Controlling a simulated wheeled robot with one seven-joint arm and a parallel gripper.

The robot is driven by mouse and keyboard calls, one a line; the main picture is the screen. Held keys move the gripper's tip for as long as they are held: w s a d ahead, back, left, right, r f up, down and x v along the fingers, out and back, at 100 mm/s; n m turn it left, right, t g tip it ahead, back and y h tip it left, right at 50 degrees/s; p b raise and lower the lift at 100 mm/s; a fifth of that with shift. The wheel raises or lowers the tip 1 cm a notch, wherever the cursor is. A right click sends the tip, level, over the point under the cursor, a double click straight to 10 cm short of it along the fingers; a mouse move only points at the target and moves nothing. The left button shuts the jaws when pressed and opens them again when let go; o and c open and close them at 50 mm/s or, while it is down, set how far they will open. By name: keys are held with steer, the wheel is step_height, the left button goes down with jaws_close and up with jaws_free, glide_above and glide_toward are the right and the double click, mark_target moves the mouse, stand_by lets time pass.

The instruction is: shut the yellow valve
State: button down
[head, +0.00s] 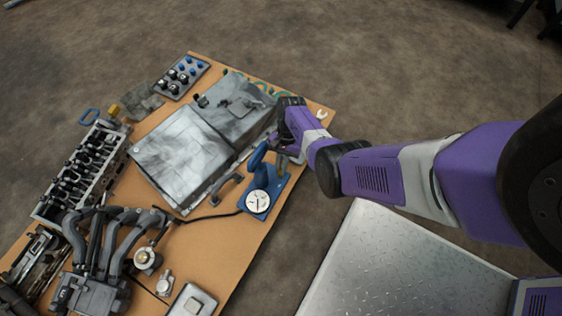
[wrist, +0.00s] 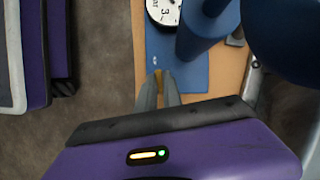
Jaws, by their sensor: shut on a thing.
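A blue unit with a round white gauge (head: 258,201) stands at the right edge of the table. The gauge also shows at the top of the wrist view (wrist: 165,10), beside a blue cylinder (wrist: 207,35). My gripper (head: 282,172) points down over the blue unit's base. In the wrist view my gripper (wrist: 161,82) has its fingers closed on a small yellow piece, the yellow valve (wrist: 162,77), just above the blue base plate (wrist: 165,55). Most of the valve is hidden between the fingers, so I cannot tell its angle.
A large grey metal casing (head: 183,150) lies left of the blue unit, with a dark curved handle (head: 228,187) between them. An engine head (head: 84,170) and pipes (head: 115,240) fill the table's left. A diamond-plate surface (head: 400,270) lies at lower right.

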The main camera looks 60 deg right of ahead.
steer(key=shift+m+t+p, duration=0.4)
steer(key=shift+m+t, duration=0.1)
steer(key=shift+m, duration=0.6)
steer(key=c, duration=1.5)
jaws_free()
steer(key=p+v, duration=0.4)
steer(key=v, duration=0.3)
steer(key=shift+d+r, duration=0.2)
steer(key=shift+r, duration=0.15)
